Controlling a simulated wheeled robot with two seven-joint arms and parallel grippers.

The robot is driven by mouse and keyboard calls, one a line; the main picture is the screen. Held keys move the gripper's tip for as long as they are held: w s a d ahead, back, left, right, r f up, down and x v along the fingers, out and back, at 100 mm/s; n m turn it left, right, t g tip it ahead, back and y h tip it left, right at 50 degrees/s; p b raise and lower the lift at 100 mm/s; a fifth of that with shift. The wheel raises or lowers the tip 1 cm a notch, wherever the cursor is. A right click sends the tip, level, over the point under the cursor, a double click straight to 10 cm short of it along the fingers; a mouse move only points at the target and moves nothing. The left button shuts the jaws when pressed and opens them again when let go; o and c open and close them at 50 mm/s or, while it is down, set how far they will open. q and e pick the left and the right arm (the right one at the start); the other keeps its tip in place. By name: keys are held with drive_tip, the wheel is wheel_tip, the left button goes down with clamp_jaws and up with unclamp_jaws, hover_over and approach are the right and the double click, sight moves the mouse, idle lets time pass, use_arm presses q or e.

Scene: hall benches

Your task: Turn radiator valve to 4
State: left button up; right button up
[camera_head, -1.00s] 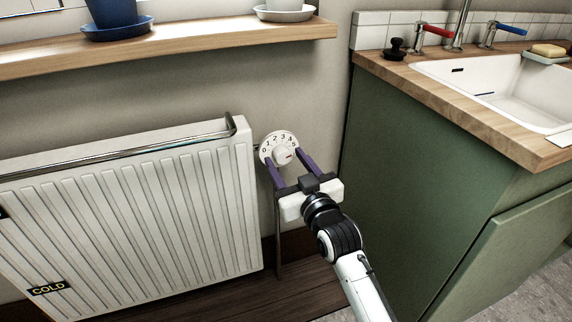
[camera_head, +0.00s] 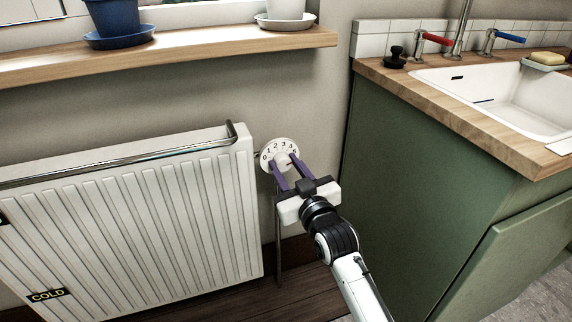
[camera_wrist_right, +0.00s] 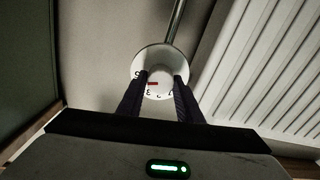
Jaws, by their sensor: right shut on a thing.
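The radiator valve (camera_head: 280,144) is a white round dial with numbers from 0 to 5 along its upper rim and a white knob in its middle. It sits on the wall just right of the radiator (camera_head: 150,210). My right gripper (camera_head: 285,164) has purple fingers and is shut on the knob, one finger on each side. In the right wrist view the knob (camera_wrist_right: 157,83) shows between the dark fingers, with a red mark on it. The fingers hide part of the dial; I cannot tell exactly which number the mark meets. My left gripper is not in view.
A wooden shelf (camera_head: 200,47) with a blue pot (camera_head: 113,16) and a white pot runs above the radiator. A green cabinet (camera_head: 420,190) with a sink (camera_head: 500,95) stands close on the right. A thin pipe drops below the valve.

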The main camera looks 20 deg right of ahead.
drive_tip(key=shift+r+n+p, duration=0.25)
drive_tip(key=shift+n+p, duration=0.35)
drive_tip(key=shift+p, duration=0.2)
drive_tip(key=shift+n+p, duration=0.3)
drive_tip(key=shift+p, duration=0.15)
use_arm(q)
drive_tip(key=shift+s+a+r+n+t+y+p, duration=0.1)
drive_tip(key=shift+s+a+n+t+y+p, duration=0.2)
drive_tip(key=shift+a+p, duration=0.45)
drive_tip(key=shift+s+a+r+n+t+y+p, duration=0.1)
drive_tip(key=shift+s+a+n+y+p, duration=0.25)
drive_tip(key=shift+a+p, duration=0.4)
use_arm(e)
drive_tip(key=shift+f+n, duration=0.15)
drive_tip(key=shift+n, duration=1.55)
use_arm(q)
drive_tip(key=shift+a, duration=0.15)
use_arm(e)
drive_tip(key=o, duration=1)
drive_tip(key=shift+o, duration=0.2)
drive_tip(key=shift+f, duration=0.1)
